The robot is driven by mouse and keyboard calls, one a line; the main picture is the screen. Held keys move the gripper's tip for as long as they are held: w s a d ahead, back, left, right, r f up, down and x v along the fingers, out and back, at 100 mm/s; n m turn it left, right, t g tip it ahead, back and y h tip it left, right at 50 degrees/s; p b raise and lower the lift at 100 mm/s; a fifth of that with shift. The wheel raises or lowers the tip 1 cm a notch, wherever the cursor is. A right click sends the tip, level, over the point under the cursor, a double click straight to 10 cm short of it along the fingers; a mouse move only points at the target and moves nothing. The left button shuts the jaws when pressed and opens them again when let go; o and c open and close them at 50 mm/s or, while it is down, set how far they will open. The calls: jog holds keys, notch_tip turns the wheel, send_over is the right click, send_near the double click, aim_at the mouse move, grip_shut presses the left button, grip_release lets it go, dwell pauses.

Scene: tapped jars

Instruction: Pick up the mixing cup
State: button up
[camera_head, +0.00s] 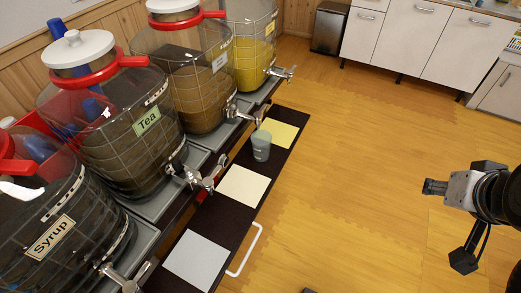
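The mixing cup (261,145) is a small grey-green cup standing upright on the narrow dark shelf in front of the jars. It stands beside the yellow square, between it and the cream square. My gripper (435,187) is at the right side of the view, over the floor and well apart from the cup.
Large tapped jars, labelled Syrup (50,238) and Tea (147,122) among them, line the left; their metal taps (200,177) overhang the dark shelf (216,218). A white handle (246,252) juts from its edge. Open floor (340,190) lies between shelf and gripper.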

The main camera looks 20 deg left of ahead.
jog(key=shift+o, duration=0.5)
jog(key=o, duration=1.4)
jog(key=shift+c, duration=0.2)
